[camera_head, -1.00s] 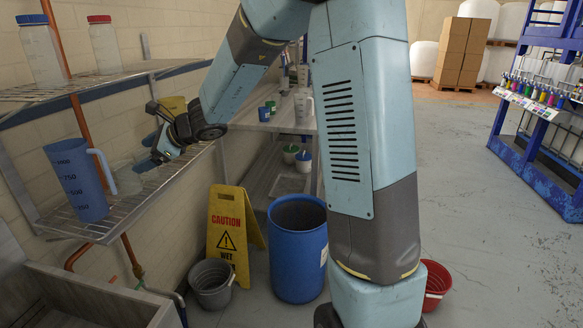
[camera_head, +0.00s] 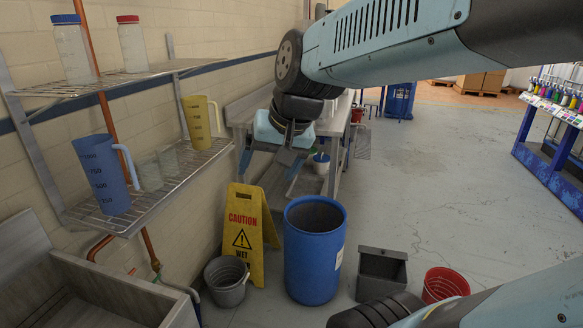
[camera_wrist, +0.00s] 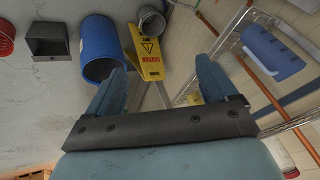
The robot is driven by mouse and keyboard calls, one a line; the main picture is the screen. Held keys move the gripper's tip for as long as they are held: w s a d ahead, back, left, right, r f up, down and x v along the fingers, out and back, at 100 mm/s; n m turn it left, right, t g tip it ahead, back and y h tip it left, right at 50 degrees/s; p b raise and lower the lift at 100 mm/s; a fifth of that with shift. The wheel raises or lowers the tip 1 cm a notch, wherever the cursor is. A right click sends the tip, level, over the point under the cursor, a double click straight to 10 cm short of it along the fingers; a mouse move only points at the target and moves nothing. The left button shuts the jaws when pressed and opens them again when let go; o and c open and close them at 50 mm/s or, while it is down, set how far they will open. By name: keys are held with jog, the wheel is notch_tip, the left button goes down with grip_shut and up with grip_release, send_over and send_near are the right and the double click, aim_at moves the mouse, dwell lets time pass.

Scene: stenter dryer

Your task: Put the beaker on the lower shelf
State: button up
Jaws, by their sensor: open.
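Clear glassware stands on the wire lower shelf (camera_head: 128,215) in the head view, between a blue jug (camera_head: 101,175) and a yellow jug (camera_head: 197,122). It looks like a clear beaker (camera_head: 168,159) close beside another clear vessel (camera_head: 149,176); their outlines are faint. My gripper (camera_head: 274,180) is off the shelf to its right, pointing down, apart from the glassware. In the wrist view its two fingers (camera_wrist: 160,70) are spread with nothing between them. The blue jug (camera_wrist: 272,54) also shows there.
The upper shelf (camera_head: 120,80) holds two clear jars. Below stand a sink (camera_head: 90,300), a yellow caution sign (camera_head: 243,235), a grey bucket (camera_head: 227,282), a blue drum (camera_head: 313,255), a grey bin (camera_head: 381,275) and a red bucket (camera_head: 443,284).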

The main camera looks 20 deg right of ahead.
jog(key=s+d+n+h, duration=0.2)
jog(key=s+d, duration=0.3)
jog(key=d, duration=0.2)
jog(key=shift+s+d, duration=0.2)
jog(key=shift+s, duration=0.05)
